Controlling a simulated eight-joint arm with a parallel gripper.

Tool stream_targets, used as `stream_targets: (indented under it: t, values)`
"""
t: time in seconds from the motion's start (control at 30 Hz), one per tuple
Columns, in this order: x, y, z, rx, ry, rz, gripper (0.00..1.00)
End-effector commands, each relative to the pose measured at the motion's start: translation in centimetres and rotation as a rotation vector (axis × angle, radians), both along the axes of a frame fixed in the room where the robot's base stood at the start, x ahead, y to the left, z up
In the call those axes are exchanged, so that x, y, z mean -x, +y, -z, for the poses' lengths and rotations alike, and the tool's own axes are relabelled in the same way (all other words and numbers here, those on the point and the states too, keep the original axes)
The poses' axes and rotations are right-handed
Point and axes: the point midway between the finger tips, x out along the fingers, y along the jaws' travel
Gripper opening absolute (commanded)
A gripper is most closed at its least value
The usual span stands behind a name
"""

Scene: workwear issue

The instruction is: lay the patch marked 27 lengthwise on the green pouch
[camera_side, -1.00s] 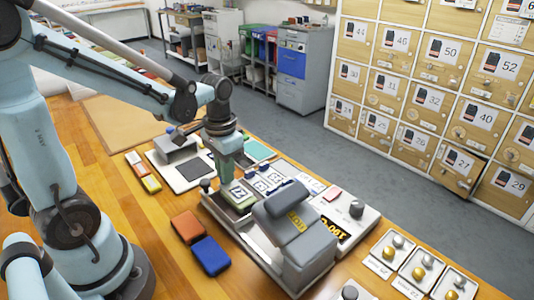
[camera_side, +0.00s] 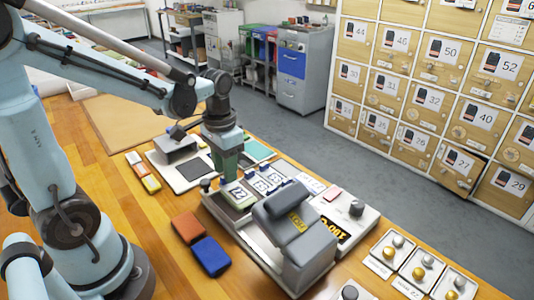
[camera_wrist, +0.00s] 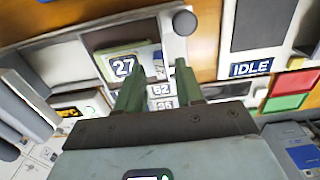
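The green pouch (camera_side: 240,206) lies at the left end of the grey press-like machine in the side view; part of it also shows in the wrist view (camera_wrist: 104,68). The white patch marked 27 (camera_wrist: 122,67) lies on top of the pouch, its dark blue number facing up; it shows small in the side view (camera_side: 239,193). My gripper (camera_wrist: 160,70) has its two green fingers apart, with a gap between the tips and nothing held. In the side view my gripper (camera_side: 229,176) is just above and behind the patch.
Other numbered patches (camera_side: 262,186) lie in a row to the right of the pouch. The grey press (camera_side: 290,228) stands close on the right. Orange (camera_side: 187,227) and blue (camera_side: 210,256) pouches lie on the bench in front. A sign reading IDLE (camera_wrist: 250,68) shows in the wrist view.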

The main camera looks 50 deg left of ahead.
Motion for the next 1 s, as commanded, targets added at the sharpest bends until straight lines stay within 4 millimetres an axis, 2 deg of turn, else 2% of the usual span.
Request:
stream_targets:
  t: [0.6,0.8,1.0]
  values:
    - [0.0,0.0,-8.9,0.0,0.0,0.0,0.37]
    - [0.0,0.0,-10.6,0.0,0.0,0.0,0.37]
    - [0.4,-0.7,-10.5,-0.011,-0.064,0.002,0.37]
